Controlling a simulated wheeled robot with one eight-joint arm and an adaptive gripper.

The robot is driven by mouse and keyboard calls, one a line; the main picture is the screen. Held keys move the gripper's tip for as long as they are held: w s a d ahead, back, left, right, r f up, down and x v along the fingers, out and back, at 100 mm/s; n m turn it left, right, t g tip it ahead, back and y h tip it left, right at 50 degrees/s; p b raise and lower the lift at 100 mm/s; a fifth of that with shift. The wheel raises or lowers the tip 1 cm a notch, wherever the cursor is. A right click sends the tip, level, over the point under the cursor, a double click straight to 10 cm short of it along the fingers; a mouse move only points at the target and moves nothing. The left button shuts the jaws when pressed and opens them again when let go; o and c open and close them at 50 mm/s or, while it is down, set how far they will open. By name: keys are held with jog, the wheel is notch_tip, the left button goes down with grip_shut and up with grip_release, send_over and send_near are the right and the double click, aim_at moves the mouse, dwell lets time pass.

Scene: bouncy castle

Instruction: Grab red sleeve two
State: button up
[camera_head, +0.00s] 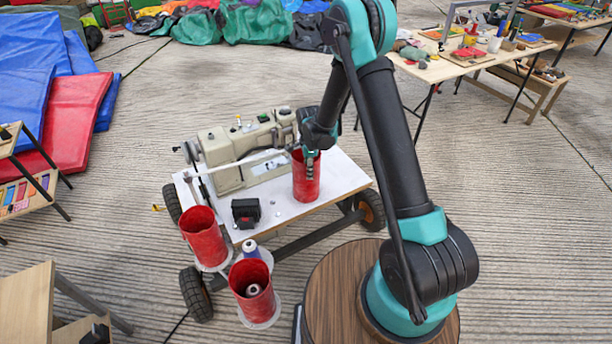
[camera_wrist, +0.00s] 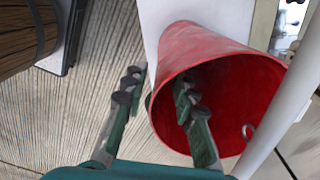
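Three open-topped red sleeves show in the head view; no mark tells which is number two. One red sleeve (camera_head: 306,189) stands on the white top of a wheeled cart, below my gripper (camera_head: 308,160). The second red sleeve (camera_head: 203,240) and the third red sleeve (camera_head: 252,300) stand in round holders at the cart's near left. In the wrist view, my gripper (camera_wrist: 158,84) is open astride the wall of the red sleeve (camera_wrist: 185,50). One finger is inside its mouth, the other outside; a gap shows between the outer finger and the wall.
A beige sewing machine (camera_head: 235,155) stands on the white cart top (camera_head: 335,178), close behind the sleeve. A small black box (camera_head: 245,212) lies to its left. A spool (camera_head: 251,249) stands beside the third sleeve. Work tables stand at back right; open floor lies right of the cart.

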jog(key=shift+f, duration=0.7)
jog(key=shift+c, duration=0.4)
grip_shut()
